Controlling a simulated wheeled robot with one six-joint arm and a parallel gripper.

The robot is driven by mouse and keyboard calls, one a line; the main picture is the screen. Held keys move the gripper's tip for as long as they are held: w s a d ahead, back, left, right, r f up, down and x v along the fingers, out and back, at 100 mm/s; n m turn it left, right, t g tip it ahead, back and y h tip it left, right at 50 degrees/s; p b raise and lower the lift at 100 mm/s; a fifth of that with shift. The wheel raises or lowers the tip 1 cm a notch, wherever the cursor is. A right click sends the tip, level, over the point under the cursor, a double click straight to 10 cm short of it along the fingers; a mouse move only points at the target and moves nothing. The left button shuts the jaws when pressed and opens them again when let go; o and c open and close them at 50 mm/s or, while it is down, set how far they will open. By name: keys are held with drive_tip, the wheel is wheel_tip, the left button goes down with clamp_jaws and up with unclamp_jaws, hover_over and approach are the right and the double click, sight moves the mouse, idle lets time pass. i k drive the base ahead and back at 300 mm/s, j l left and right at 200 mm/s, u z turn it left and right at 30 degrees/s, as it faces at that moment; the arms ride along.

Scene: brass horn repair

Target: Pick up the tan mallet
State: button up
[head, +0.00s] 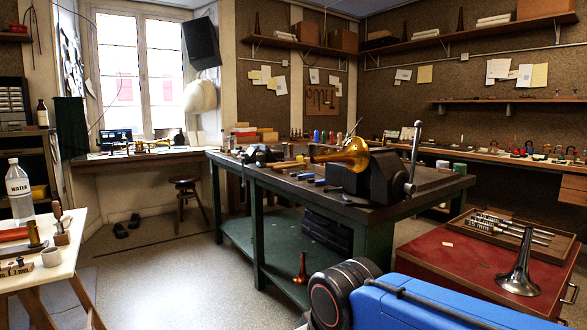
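I cannot pick out the tan mallet for certain. A tan, roughly cylindrical piece (284,165) lies on the dark workbench (430,183), left of the brass horn bell (350,155); it may be the mallet, but it is too small to tell. A tool with a brown wooden handle (57,212) stands on the white table at the left; its kind is unclear. My gripper is not in view. Blue and black parts of what looks like my own arm fill the bottom right of the head view.
A black vise (370,178) stands on the workbench. A red cabinet (470,262) at the right bears a wooden tool tray (558,250) and a silver bell (519,275). The white table (78,228) holds a water bottle (19,192). A stool (186,183) stands behind open floor (170,265).

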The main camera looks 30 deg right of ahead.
sight(306, 163)
drive_tip(key=i+z, duration=0.25)
drive_tip(key=z, duration=0.15)
drive_tip(key=i+j+z, duration=0.2)
drive_tip(key=z, duration=0.25)
drive_tip(key=i, duration=0.05)
